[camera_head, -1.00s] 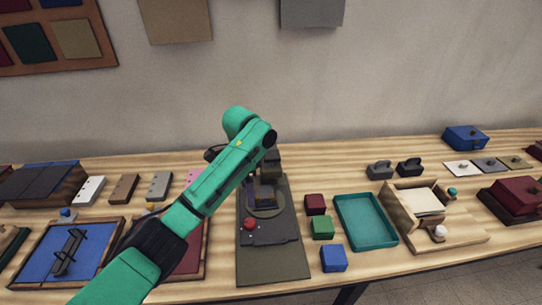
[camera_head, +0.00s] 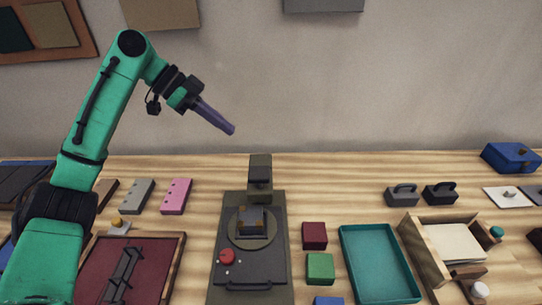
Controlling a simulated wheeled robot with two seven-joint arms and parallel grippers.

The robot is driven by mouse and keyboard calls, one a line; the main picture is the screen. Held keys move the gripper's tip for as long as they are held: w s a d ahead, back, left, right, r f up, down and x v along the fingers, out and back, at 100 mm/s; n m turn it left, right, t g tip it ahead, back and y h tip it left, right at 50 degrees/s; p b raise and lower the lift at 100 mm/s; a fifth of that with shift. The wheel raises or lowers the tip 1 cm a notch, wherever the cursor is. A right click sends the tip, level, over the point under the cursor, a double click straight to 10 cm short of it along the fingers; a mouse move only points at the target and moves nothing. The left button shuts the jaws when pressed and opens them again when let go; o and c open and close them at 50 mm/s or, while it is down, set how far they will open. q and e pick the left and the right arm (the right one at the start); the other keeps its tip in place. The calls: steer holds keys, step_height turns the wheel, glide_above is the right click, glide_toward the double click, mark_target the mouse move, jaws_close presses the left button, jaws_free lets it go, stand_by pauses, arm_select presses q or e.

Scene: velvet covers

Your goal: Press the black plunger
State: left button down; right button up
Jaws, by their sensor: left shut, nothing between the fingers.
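A dark press-like device (camera_head: 283,232) stands on the table in the middle of the view. It has a dark upright post (camera_head: 260,170) at its back, a round plate (camera_head: 235,236) bearing a small dark block with yellowish parts (camera_head: 252,222), a red knob (camera_head: 227,257) and a dark bar handle (camera_head: 249,287) in front. I cannot tell for sure which dark part is the black plunger. My left gripper (camera_head: 232,130) is shut and empty, its purple fingers pointing down to the right, in the air above and left of the post, apart from it. My right gripper is not in view.
Right of the device are a dark red block (camera_head: 315,236), a green block (camera_head: 320,268) and a teal tray (camera_head: 345,240). A wooden box (camera_head: 413,243) and two dark handled blocks (camera_head: 402,195) lie further right. A dark red panel (camera_head: 98,262) lies left. The wall (camera_head: 350,80) is behind.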

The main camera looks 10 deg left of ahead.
arm_select(q)
steer(key=s+r, duration=0.2)
steer(key=s, duration=0.1)
steer(key=p, duration=0.3)
glide_above(264, 171)
steer(key=s+a, duration=0.1)
steer(key=a, duration=0.2)
step_height(264, 171, down, 7)
steer(key=shift+s+a, duration=0.1)
steer(key=shift+a, duration=0.05)
steer(key=f, duration=0.4)
steer(key=shift+d+p, duration=0.35)
steer(key=shift+p, duration=0.05)
steer(key=shift+a+f, duration=0.1)
steer(key=shift+f, duration=0.35)
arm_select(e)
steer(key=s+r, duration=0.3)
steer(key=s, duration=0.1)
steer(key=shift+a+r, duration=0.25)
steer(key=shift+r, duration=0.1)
arm_select(q)
steer(key=shift+f, duration=0.1)
